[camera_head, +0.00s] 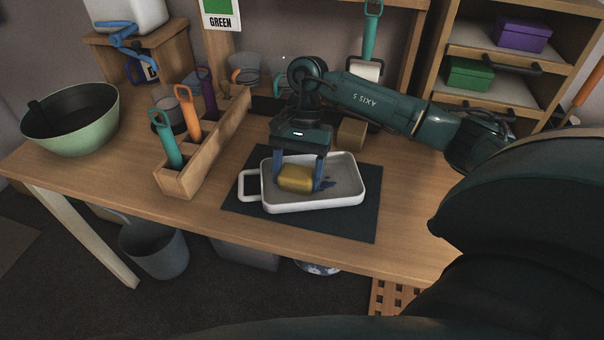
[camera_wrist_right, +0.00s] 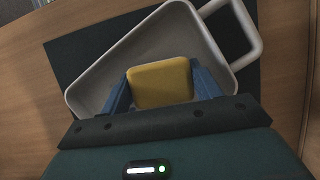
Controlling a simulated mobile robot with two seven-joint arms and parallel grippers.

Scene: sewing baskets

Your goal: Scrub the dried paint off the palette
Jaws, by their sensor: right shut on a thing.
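The palette (camera_head: 345,201) is a white tray with a raised rim and a loop handle at its left, lying on a dark mat; it also shows in the right wrist view (camera_wrist_right: 82,98). My right gripper (camera_head: 299,180) points down into the tray, its blue fingers shut on a yellow sponge-like block (camera_head: 296,178). The block fills the space between the fingers in the right wrist view (camera_wrist_right: 160,84). It is at the tray's floor, though contact cannot be told. A dark blue paint patch (camera_head: 326,184) shows just right of the block. My left gripper is not in view.
The dark mat (camera_head: 362,225) lies on the wooden table. A wooden caddy (camera_head: 212,153) with teal, orange and purple handled tools stands left of it. A green bowl (camera_head: 95,137) is at far left. A small brown block (camera_head: 351,135) stands behind the tray. The table's right part is bare.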

